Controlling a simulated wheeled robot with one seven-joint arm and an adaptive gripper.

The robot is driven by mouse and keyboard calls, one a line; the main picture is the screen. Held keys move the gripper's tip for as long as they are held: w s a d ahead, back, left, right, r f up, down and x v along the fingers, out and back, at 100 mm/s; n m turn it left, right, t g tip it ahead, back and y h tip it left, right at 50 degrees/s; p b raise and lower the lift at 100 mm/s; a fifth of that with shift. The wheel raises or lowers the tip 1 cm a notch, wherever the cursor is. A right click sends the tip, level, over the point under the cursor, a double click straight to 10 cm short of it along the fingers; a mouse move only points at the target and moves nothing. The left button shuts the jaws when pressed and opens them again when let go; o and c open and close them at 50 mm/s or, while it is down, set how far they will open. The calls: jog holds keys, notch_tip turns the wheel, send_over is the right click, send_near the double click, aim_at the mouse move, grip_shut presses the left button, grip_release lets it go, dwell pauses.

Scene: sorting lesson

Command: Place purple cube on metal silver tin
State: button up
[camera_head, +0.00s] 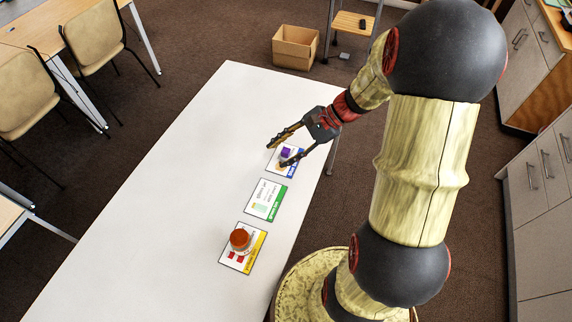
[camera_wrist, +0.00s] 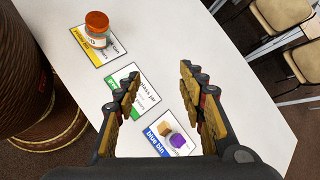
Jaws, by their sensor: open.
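The purple cube (camera_head: 286,153) lies on the blue-edged card at the table's far right edge in the head view. In the wrist view the purple cube (camera_wrist: 181,142) sits beside a tan block (camera_wrist: 164,131) on that card. My gripper (camera_head: 277,156) is open and empty, its fingers apart above the table near the blue card. In the wrist view my gripper (camera_wrist: 160,72) frames the table between its fingers. I cannot make out a silver tin; a jar-like container with an orange lid (camera_head: 240,238) stands upright on the yellow-edged card.
The white table (camera_head: 150,200) is mostly bare on its left side. A green-edged card (camera_head: 265,200) lies between the yellow-edged card (camera_head: 233,262) and the blue-edged card (camera_head: 291,172). A cardboard box (camera_head: 296,47) stands on the floor beyond the table.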

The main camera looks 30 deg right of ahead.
jog(key=s+a+r+n+t+h, duration=0.1)
jog(key=s+a+r+n+h, duration=0.3)
jog(key=s+r+n, duration=0.3)
jog(key=s+a+r+n+t+h, duration=0.1)
jog(key=s+a+r+n+h, duration=0.3)
jog(key=s+r+n, duration=0.4)
jog(key=shift+r+n+h, duration=0.5)
jog(key=shift+r+n, duration=0.1)
jog(key=shift+r, duration=0.25)
